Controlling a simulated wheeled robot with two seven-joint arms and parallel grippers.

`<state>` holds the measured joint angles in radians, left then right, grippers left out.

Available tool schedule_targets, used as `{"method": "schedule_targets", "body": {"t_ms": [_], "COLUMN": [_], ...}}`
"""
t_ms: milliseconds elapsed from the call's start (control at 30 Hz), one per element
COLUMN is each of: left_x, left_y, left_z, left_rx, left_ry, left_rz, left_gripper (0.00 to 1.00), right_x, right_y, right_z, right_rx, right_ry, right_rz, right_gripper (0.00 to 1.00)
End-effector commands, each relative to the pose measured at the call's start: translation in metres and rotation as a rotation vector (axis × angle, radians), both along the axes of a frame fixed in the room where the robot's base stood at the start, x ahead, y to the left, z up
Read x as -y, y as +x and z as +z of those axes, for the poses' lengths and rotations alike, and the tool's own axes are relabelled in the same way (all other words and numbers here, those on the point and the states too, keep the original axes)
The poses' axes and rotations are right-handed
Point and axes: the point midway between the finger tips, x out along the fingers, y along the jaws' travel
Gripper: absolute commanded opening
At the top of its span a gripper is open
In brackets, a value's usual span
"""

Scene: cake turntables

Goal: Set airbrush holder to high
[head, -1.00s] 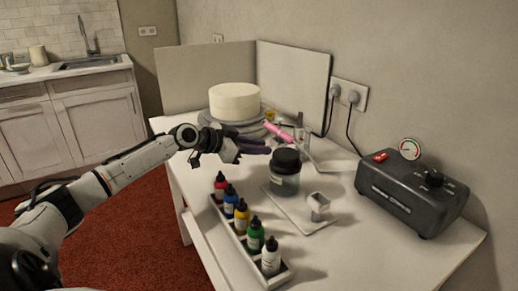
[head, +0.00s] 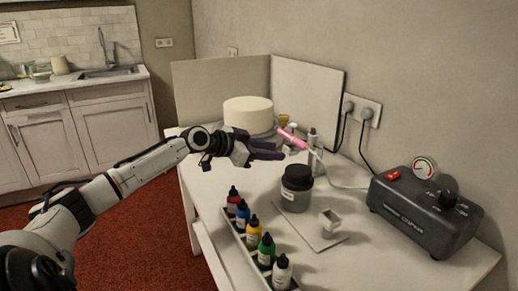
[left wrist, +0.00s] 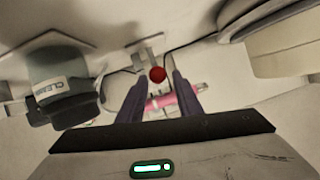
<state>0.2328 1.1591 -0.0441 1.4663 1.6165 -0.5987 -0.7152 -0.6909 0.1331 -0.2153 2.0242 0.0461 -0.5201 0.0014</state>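A pink airbrush (head: 292,139) rests at a slim grey upright holder (head: 313,143) at the back of the white table. In the left wrist view the pink airbrush (left wrist: 170,100) lies crosswise between and beyond the fingertips, with a round red knob (left wrist: 157,74) just past it. My left gripper (head: 272,151) reaches in from the left, close to the airbrush. Its two dark fingers are apart in the left wrist view (left wrist: 157,97); I cannot tell whether they touch the airbrush. My right gripper is not in view.
A white cake (head: 248,112) on a turntable stands behind the gripper. A dark-lidded cleaner jar (head: 297,188), a plate with a small bracket (head: 329,221) and a row of colour bottles (head: 252,228) stand in front. A black compressor (head: 425,215) is at the right.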

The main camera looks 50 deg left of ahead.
Motion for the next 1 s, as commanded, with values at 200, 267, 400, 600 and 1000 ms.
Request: {"method": "schedule_targets", "body": {"t_ms": [200, 267, 400, 600, 1000], "left_x": [-0.004, -0.004, -0.007, -0.009, -0.017], "left_y": [-0.018, -0.024, -0.036, -0.054, -0.087], "left_z": [0.005, 0.008, 0.013, 0.023, 0.038], "left_rx": [-0.003, -0.003, -0.003, 0.001, 0.004], "left_ry": [0.004, 0.003, 0.0, -0.003, 0.0], "left_rz": [0.0, -0.001, 0.0, -0.004, 0.0], "left_gripper": [0.32, 0.32, 0.32, 0.32, 0.32], "right_x": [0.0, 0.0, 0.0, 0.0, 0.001], "right_y": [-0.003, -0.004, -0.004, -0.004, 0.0], "right_z": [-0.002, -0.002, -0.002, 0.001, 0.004], "right_rx": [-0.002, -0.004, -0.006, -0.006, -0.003], "right_ry": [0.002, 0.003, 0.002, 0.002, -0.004], "right_rz": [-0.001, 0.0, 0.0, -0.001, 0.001], "right_gripper": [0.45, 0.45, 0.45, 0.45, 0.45]}}
